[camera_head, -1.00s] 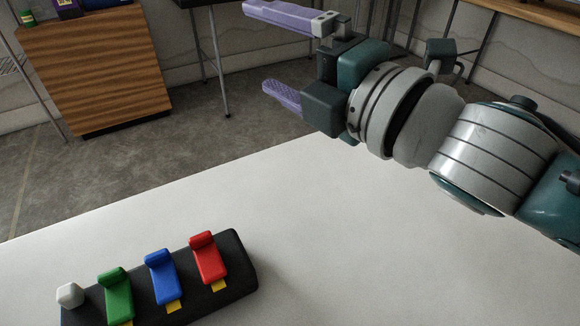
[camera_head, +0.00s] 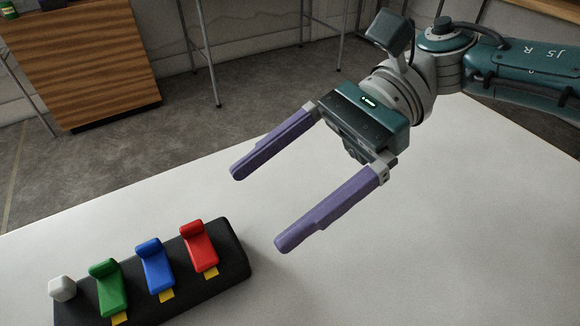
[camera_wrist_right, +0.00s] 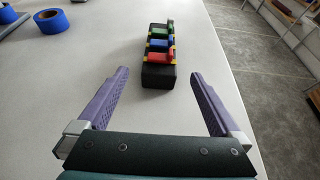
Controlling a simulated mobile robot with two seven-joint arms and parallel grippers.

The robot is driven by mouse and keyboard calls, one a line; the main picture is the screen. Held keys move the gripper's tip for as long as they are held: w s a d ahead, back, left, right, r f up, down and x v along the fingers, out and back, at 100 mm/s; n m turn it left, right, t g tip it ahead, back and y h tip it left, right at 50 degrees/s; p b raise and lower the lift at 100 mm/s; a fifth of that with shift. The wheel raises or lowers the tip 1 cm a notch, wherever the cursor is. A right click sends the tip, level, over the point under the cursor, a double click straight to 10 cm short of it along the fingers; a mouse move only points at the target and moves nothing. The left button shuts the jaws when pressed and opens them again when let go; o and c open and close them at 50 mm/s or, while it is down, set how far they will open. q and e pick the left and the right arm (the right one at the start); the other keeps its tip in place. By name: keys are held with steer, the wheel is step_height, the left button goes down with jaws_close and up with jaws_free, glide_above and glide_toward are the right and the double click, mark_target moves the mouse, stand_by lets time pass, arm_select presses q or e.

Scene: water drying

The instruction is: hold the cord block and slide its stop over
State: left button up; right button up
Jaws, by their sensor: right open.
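The black cord block (camera_head: 234,259) lies on the white table at the lower left of the head view. It carries a green piece (camera_head: 109,287), a blue piece (camera_head: 156,265) and a red piece (camera_head: 199,246), each with a yellow patch at its lower end. A white knob (camera_head: 62,288) sits at its left end. My right gripper (camera_head: 257,208) is open and empty, above the table to the right of the block. In the right wrist view the block (camera_wrist_right: 157,76) lies ahead, between and beyond the two purple fingers. I cannot tell which piece is the stop. My left gripper is not in view.
The white table (camera_head: 420,240) is clear right of the block. In the right wrist view a blue tape roll (camera_wrist_right: 52,21) and other blue items lie at the upper left. A wooden cabinet (camera_head: 80,60) stands on the floor beyond the table.

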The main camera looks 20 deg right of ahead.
mark_target(208, 242)
steer(key=x, duration=0.8)
steer(key=shift+a, duration=0.15)
